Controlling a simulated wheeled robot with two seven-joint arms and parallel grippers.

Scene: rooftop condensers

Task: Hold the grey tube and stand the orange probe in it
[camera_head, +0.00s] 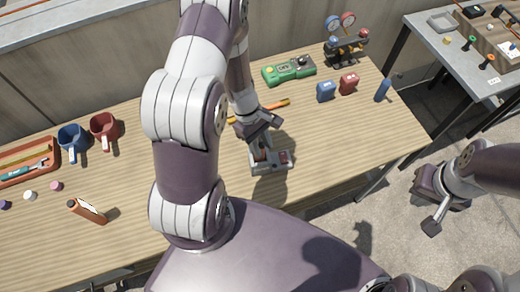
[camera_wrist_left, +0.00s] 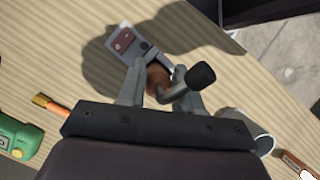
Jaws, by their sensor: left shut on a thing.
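My left gripper (camera_head: 262,143) reaches down over the table and is shut on the brown upright part of a small grey device (camera_head: 270,162) with a red panel. In the left wrist view the brown part (camera_wrist_left: 157,80) sits between the fingers, beside a grey lever with a black knob (camera_wrist_left: 200,76). A thin orange stick, likely the orange probe (camera_head: 272,106), lies behind the gripper; its end shows in the left wrist view (camera_wrist_left: 50,103). A pale grey cylinder (camera_wrist_left: 245,124), possibly the grey tube, is partly hidden by the gripper. My right gripper (camera_head: 430,205) hangs over the floor, away from everything.
A green meter (camera_head: 289,69), a gauge stand (camera_head: 345,45), and blue (camera_head: 326,91) and red (camera_head: 349,83) blocks stand at the back right. Mugs (camera_head: 103,130) and a tool tray (camera_head: 27,165) are at the left. The table's right front is clear.

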